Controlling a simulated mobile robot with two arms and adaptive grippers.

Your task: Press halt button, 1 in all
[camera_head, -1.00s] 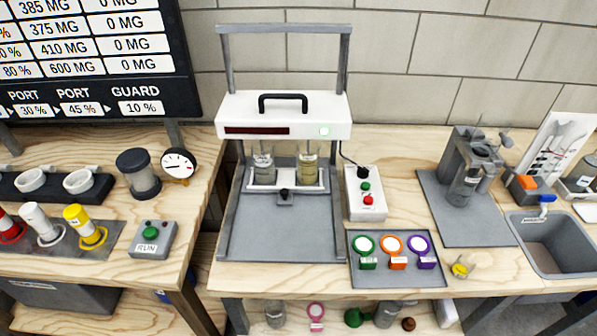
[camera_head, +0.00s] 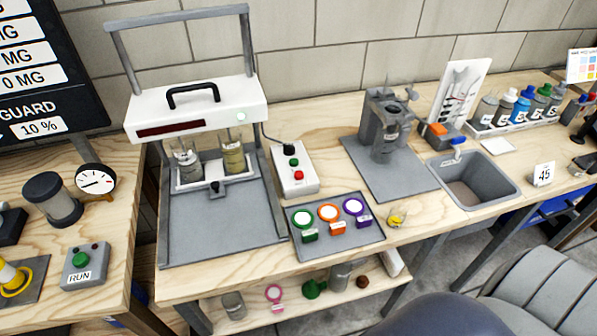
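A small white control box (camera_head: 296,171) stands on the wooden bench, right of the stirring machine. It has a green button (camera_head: 294,161) and a red button (camera_head: 298,175) on its top face, with a black knob or plug at its back. No button is lettered as halt that I can read. A second grey box (camera_head: 86,266) on the left bench is labelled RUN and has a green button (camera_head: 81,259). Neither of my grippers shows in the view.
The white-headed machine (camera_head: 196,108) holds two beakers over a grey base. A tray (camera_head: 338,243) with green, orange and purple items lies before the control box. A grey device (camera_head: 385,130), a sink (camera_head: 470,184) and several bottles stand to the right.

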